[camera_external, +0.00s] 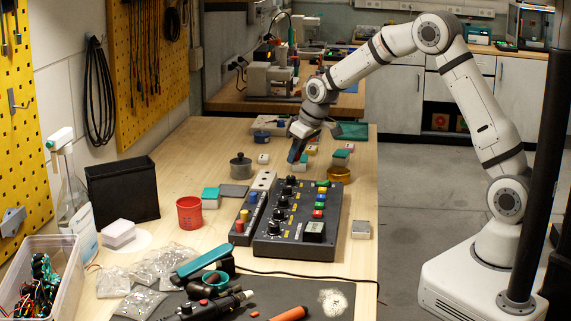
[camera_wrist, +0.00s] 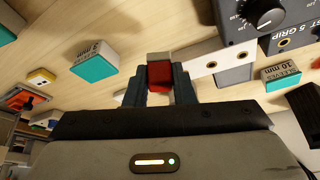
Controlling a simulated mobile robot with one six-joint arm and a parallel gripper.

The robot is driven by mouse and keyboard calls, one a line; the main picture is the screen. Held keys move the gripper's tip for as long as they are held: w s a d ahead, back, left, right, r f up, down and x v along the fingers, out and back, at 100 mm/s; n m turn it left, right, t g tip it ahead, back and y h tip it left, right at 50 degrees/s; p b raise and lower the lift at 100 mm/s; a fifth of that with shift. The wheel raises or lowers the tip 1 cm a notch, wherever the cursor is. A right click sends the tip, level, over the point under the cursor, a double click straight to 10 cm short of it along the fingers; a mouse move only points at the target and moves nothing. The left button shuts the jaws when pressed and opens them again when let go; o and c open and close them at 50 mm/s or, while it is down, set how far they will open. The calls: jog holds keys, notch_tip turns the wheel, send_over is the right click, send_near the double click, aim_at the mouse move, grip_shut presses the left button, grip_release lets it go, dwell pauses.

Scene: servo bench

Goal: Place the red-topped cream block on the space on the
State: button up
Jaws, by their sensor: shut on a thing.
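The red-topped cream block (camera_wrist: 159,75) is between my gripper's (camera_wrist: 160,88) two dark fingers in the wrist view, its red face toward the camera and a pale face beyond. My gripper (camera_external: 296,155) is shut on it, above the bench behind the control panel in the external view. There the block is largely hidden by the fingers. I cannot tell its exact height above the wood.
A dark control panel (camera_external: 330,243) with knobs and coloured buttons stands in front of my gripper. A white strip with holes (camera_external: 264,181) lies at its left. Teal-topped blocks (camera_external: 211,191), a grey lidded pot (camera_external: 240,167) and a brass dish (camera_external: 339,175) stand around.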

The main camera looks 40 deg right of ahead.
jog(key=shift+f+p, duration=0.35)
jog(key=shift+f, duration=2.5)
jog(key=shift+f, duration=0.2)
jog(key=o, duration=0.9)
jog(key=shift+o, duration=0.2)
jog(key=shift+r, duration=0.2)
